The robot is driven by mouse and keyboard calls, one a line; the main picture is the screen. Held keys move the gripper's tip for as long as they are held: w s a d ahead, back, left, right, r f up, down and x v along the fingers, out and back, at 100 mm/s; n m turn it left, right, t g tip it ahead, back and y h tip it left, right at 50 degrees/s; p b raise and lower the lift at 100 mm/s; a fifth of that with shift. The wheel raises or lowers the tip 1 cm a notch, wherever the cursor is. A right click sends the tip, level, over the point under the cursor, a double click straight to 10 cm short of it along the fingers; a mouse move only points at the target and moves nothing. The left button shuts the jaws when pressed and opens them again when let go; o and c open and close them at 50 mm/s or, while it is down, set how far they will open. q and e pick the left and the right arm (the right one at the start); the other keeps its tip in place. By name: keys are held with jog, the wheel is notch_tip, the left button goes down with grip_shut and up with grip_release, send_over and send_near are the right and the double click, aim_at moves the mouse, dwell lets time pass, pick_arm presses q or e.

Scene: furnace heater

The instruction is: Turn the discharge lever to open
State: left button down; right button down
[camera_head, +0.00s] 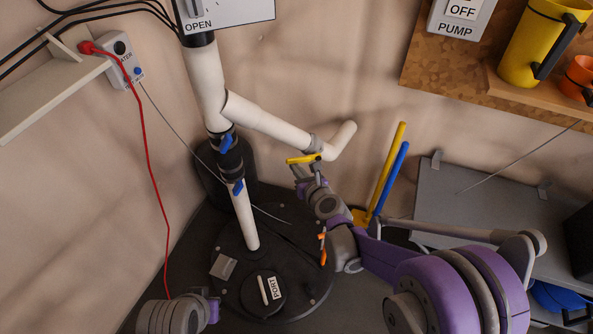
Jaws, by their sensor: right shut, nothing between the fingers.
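A yellow lever handle (304,159) sits on a valve near the elbow end of the white branch pipe (268,121). It lies roughly level in the picture, across the pipe. My right gripper (302,172) is right below the handle, shut with nothing between its fingers. I cannot tell whether its tips touch the handle. No label on the yellow lever is readable. Two blue valve handles (227,143) sit on the upright pipe to the left. Part of my left arm shows at the bottom left, but its fingers do not show.
A round black tank lid (230,290) with a PORT cap (267,292) lies below. Yellow and blue handled tools (391,178) lean on the wall right of my gripper. A wooden shelf (500,88) holds a yellow jug (538,45). A red cable (148,160) hangs left.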

aim_at(301, 159)
jog(key=shift+w+d+r+m+y, duration=0.1)
jog(key=shift+d+r+m+y, duration=0.1)
jog(key=shift+r+m+y, duration=0.6)
jog(key=shift+w+d+r+m+y, duration=0.1)
jog(key=shift+d+r+m+y, duration=0.25)
jog(key=shift+m, duration=0.7)
jog(key=shift+w+d+r+m+y, duration=0.1)
jog(key=shift+r+m+y, duration=0.25)
jog(key=shift+r+m, duration=0.5)
jog(key=shift+f, duration=0.1)
